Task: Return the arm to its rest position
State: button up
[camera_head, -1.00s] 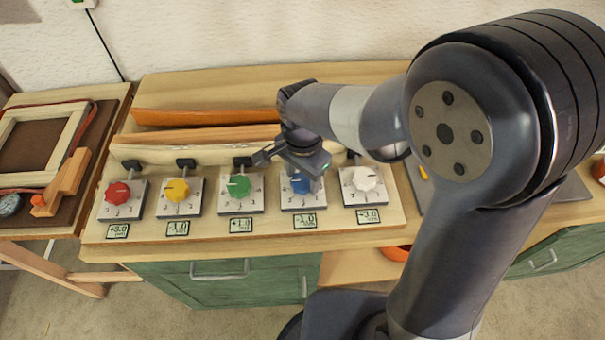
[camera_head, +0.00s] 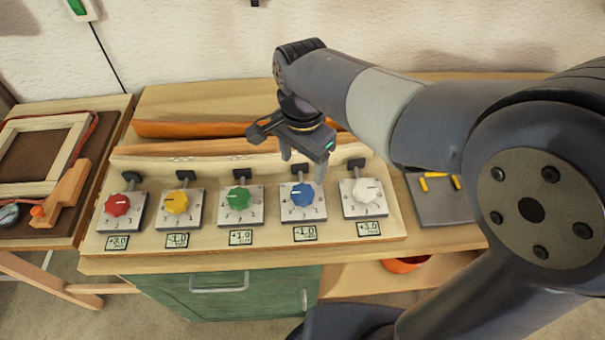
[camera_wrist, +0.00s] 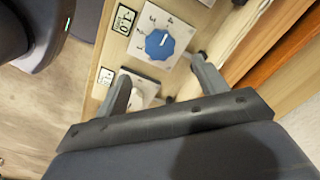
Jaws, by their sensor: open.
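My gripper (camera_head: 303,170) is open and empty. In the head view it hangs above the board, just above the blue knob (camera_head: 303,195) and the white knob (camera_head: 366,190). In the wrist view my gripper's two fingers (camera_wrist: 162,85) are spread, with the blue knob (camera_wrist: 160,44) beyond them, clear of both. A finger covers part of another knob's plate in the wrist view. My arm reaches in from the right of the head view.
The wooden board (camera_head: 395,232) also carries a red knob (camera_head: 117,204), a yellow knob (camera_head: 177,201) and a green knob (camera_head: 239,198), with number labels below. Orange and brown laths (camera_head: 190,129) lie behind. A grey mat (camera_head: 440,211) with yellow pieces lies at right.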

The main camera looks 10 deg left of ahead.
aim_at(302, 192)
jog(key=shift+r, duration=0.75)
notch_tip(302, 192, down, 11)
jog(key=shift+r, duration=0.15)
dwell(0.5)
